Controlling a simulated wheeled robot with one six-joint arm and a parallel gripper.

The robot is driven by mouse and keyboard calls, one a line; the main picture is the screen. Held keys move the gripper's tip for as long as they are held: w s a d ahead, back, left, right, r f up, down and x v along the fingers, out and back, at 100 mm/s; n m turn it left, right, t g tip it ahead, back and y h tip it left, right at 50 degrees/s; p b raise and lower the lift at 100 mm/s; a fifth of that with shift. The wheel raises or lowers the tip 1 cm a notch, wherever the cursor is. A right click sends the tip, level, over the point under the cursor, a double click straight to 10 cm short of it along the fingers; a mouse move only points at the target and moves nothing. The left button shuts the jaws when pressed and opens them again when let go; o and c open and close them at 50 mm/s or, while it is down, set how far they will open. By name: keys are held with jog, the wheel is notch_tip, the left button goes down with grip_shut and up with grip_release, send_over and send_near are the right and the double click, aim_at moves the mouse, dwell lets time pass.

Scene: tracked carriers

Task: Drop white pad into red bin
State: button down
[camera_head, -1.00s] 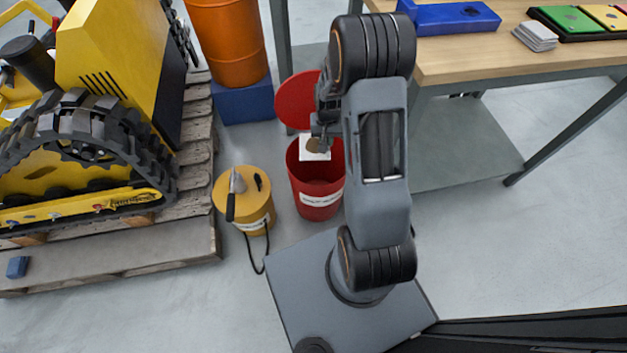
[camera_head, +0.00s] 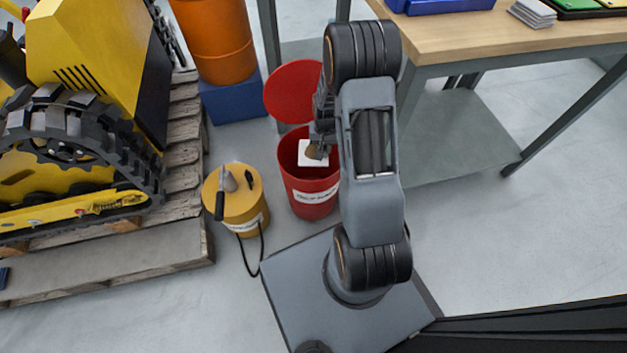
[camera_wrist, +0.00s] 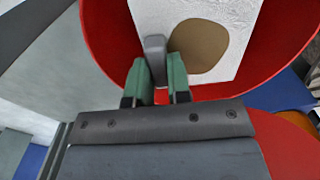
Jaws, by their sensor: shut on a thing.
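The white pad (camera_head: 313,160) has a brown stain and is at the mouth of the red bin (camera_head: 315,197). The bin's round red lid (camera_head: 293,92) stands open behind it. My gripper (camera_head: 318,150) is over the bin and shut on the pad's edge. In the wrist view, the green-padded fingers of my gripper (camera_wrist: 158,78) close on a grey tab at the edge of the white pad (camera_wrist: 160,18). The pad's brown stain (camera_wrist: 197,46) faces the camera. The red bin wall (camera_wrist: 108,45) surrounds the pad. The bin floor is mostly hidden.
A yellow can (camera_head: 243,215) with a brush on top stands left of the bin. An orange drum (camera_head: 215,40) on a blue block (camera_head: 232,98) is behind. A wooden workbench (camera_head: 450,35) stands at the right. A tracked yellow machine (camera_head: 90,130) sits on a pallet at left.

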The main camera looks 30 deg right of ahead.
jog(key=c, duration=1)
grip_release()
notch_tip(320, 180, up, 14)
jog(key=p, duration=0.5)
jog(key=s+a+r+n+t+p, duration=0.1)
jog(key=s+a+r+p, duration=0.3)
jog(key=r+p, duration=0.6)
jog(key=s+a+r+n+t+p, duration=0.1)
jog(key=s+a+r+p, duration=0.3)
jog(key=r+p, duration=0.6)
jog(key=s+a+r+n+t+p, duration=0.1)
jog(key=s+a+r+n+p, duration=0.2)
jog(key=r, duration=2.3)
jog(key=shift+s+a+r+t+p, duration=0.1)
jog(key=shift+s+a+p, duration=0.15)
jog(key=shift+s+p, duration=0.7)
jog(key=shift+s+a+r+t+p, duration=0.15)
jog(key=shift+s+p, duration=0.35)
jog(key=shift+p, duration=0.85)
jog(key=shift+s+a+r+t+p, duration=0.1)
jog(key=shift+s+a+p, duration=0.2)
jog(key=shift+s+p, duration=0.65)
